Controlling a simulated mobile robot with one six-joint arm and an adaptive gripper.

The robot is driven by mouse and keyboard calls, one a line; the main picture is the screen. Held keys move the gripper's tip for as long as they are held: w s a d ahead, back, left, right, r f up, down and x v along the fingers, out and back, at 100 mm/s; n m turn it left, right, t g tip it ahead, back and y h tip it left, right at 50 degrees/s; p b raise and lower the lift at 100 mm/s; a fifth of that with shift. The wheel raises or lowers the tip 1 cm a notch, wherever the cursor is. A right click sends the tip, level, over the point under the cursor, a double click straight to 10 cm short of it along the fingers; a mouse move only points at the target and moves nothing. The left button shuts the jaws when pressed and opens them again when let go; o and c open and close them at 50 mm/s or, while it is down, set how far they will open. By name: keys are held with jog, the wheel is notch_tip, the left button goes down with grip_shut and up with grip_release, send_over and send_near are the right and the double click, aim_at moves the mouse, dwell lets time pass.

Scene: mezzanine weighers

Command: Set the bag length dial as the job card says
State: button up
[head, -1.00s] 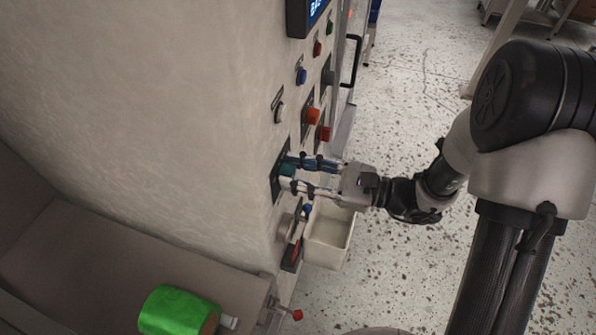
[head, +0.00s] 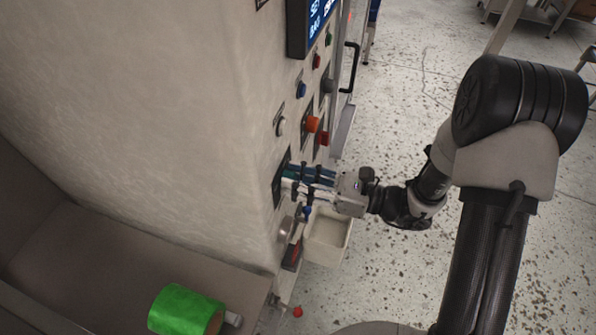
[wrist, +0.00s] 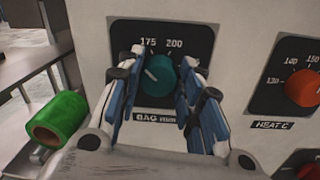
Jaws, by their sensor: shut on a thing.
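The teal bag dial (wrist: 160,78) sits on a black plate marked "BAG mm" in the wrist view, with 175 and 200 readable above it. Its white pointer line tilts up and left, toward the left side of the 175 mark. Other marks are hidden behind my fingers. My gripper (wrist: 160,72) is shut on the dial, with one blue-padded finger on each side. In the head view my gripper (head: 291,180) reaches the panel from the right and mostly hides the dial. I do not see a job card I can read.
An orange heat dial (wrist: 303,88) is right of the bag dial. Several buttons and a lit display (head: 312,22), its text cut off, are farther along the panel. A pale bin (head: 328,234) hangs below my gripper. A green roll (head: 186,310) is at the near left.

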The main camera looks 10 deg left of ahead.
jog(key=m+p, duration=0.9)
jog(key=m, duration=0.4)
jog(key=shift+f+m+t, duration=0.15)
jog(key=shift+m+t, duration=0.15)
jog(key=shift+m, duration=0.1)
dwell(0.3)
jog(key=o, duration=1.1)
jog(key=shift+c, duration=0.2)
jog(key=d, duration=1.2)
jog(key=shift+s+f, duration=0.35)
jog(key=shift+s, duration=0.05)
